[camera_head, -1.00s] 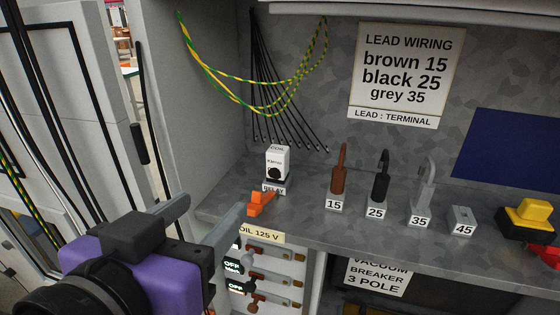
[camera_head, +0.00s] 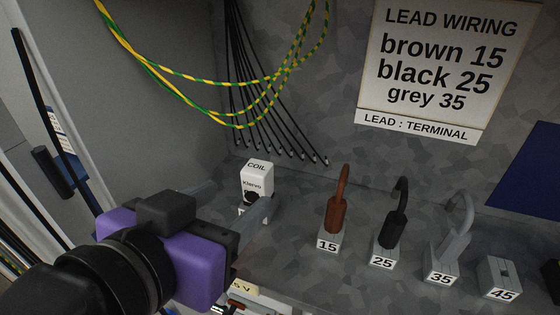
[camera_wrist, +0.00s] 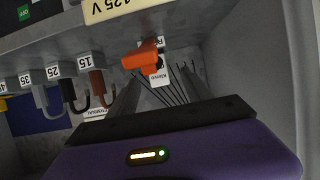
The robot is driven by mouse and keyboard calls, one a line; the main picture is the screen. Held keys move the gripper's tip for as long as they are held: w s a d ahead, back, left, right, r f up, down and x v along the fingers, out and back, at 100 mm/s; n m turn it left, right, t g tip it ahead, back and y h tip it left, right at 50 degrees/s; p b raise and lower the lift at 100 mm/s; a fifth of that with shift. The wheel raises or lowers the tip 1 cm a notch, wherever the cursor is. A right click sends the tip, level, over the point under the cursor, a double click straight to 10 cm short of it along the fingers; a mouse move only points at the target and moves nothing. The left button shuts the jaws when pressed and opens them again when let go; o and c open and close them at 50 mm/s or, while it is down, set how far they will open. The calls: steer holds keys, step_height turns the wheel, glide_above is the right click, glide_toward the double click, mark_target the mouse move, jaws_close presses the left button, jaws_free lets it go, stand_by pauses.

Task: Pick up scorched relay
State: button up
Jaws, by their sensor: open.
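The scorched relay (camera_head: 257,178) is a small white block marked COIL and Klervo, with a black burnt patch low on its front. It stands upright on the grey shelf, against a label that is mostly hidden. My gripper (camera_head: 240,193) is open, its two grey fingers pointing at the relay, one to the left and one crossing in front of its lower right. I cannot tell whether they touch it. In the wrist view the relay (camera_wrist: 160,72) shows between the fingers, partly covered by an orange part (camera_wrist: 142,57).
Terminals with brown (camera_head: 338,205), black (camera_head: 395,220) and grey (camera_head: 452,235) leads stand to the right, with terminal 45 (camera_head: 500,275) beyond. Black wires and yellow-green wires (camera_head: 240,80) hang behind the relay. The cabinet side wall is on the left.

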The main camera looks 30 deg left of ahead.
mark_target(252, 188)
steer(key=p+x, duration=0.2)
steer(key=x, duration=0.5)
steer(key=shift+w+d+p, duration=0.1)
steer(key=shift+w+p, duration=0.3)
jaws_close()
